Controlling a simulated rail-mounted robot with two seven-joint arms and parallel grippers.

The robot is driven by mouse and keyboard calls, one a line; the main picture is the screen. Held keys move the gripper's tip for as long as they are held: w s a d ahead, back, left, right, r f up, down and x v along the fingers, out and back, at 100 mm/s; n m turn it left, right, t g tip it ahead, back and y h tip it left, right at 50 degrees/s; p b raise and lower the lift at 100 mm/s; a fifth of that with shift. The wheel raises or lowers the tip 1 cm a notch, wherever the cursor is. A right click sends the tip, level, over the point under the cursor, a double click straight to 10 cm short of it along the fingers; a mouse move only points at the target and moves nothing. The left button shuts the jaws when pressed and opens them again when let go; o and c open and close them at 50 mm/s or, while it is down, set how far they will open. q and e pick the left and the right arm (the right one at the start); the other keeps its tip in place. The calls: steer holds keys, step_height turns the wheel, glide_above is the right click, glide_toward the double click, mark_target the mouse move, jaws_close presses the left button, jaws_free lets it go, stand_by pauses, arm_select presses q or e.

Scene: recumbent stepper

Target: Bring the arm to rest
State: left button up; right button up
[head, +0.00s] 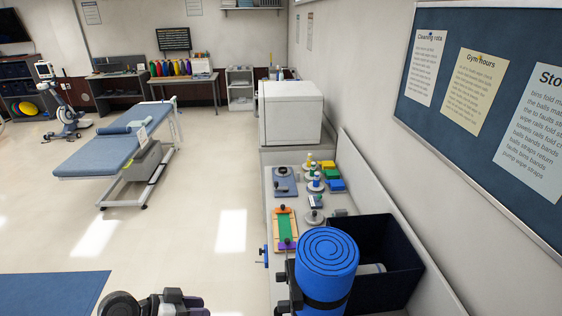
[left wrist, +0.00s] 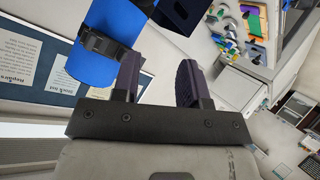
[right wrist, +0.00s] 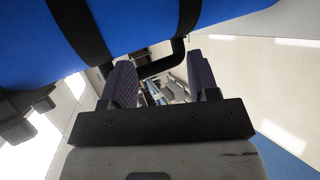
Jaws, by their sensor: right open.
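My left gripper (left wrist: 160,62) is open in the left wrist view, with nothing between its fingers. Past its left finger shows a blue rolled mat (left wrist: 103,32) with a dark strap and buckle; I cannot tell the distance. My right gripper (right wrist: 160,65) is open in the right wrist view. The blue mat with dark straps fills the top of that view, close to the fingers, and a black loop (right wrist: 178,58) shows just beyond the fingertips. In the head view the mat (head: 327,262) stands upright at the bottom.
A dark bin (head: 397,262) stands right of the mat. Behind are a board with green and orange parts (head: 285,229), several small blocks and discs, and a white box (head: 290,112). A wall with a notice board (head: 490,75) bounds the right. Open floor (head: 190,225) lies left.

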arm_select(q)
steer(key=s+a+r+n+t+y+p, duration=0.2)
steer(key=s+a+n+t+y+p, duration=0.35)
steer(key=s+y, duration=0.55)
arm_select(e)
steer(key=s+d+r+m+g+y, duration=0.6)
steer(key=s+d+r+m, duration=0.4)
steer(key=s+d+m, duration=0.15)
arm_select(q)
steer(key=s+d+f+g+p, duration=0.1)
steer(key=s+f+g+p, duration=0.1)
steer(key=s, duration=0.7)
steer(key=s+d+f+g+p, duration=0.2)
steer(key=s+f+g, duration=0.2)
steer(key=s, duration=0.6)
steer(key=shift+s+f+n+p, duration=0.2)
steer(key=shift+f+n+p, duration=0.15)
steer(key=shift+f, duration=0.05)
arm_select(e)
steer(key=s+d+g, duration=0.1)
steer(key=s+d, duration=0.2)
steer(key=s, duration=0.3)
steer(key=s+d+m+g+h, duration=0.1)
steer(key=s+d, duration=0.3)
steer(key=s, duration=0.3)
steer(key=shift+d+f+g, duration=0.25)
steer(key=shift+g, duration=0.05)
